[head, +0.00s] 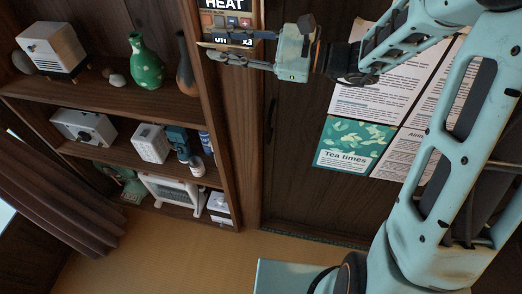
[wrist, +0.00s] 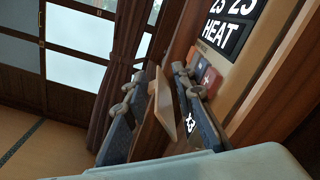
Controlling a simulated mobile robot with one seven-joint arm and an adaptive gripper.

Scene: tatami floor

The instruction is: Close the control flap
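The control panel (head: 228,8) is on the wooden post at the top of the head view, with a dark display reading HEAT. The display (wrist: 232,30) and a row of small coloured buttons (wrist: 207,75) show at the upper right of the wrist view. The control flap (wrist: 164,106), a thin tan plate, stands out from the panel, open. My gripper (head: 207,50) is at the panel's lower part, its fingers spread. In the wrist view my gripper (wrist: 155,88) has one finger on each side of the flap, with gaps visible. Contact is unclear.
A wooden shelf (head: 100,93) at left holds a green vase (head: 147,64), a white heater (head: 52,47) and several appliances. A dark wall with posters (head: 353,145) lies right of the post. Tatami floor (head: 150,262) is clear below.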

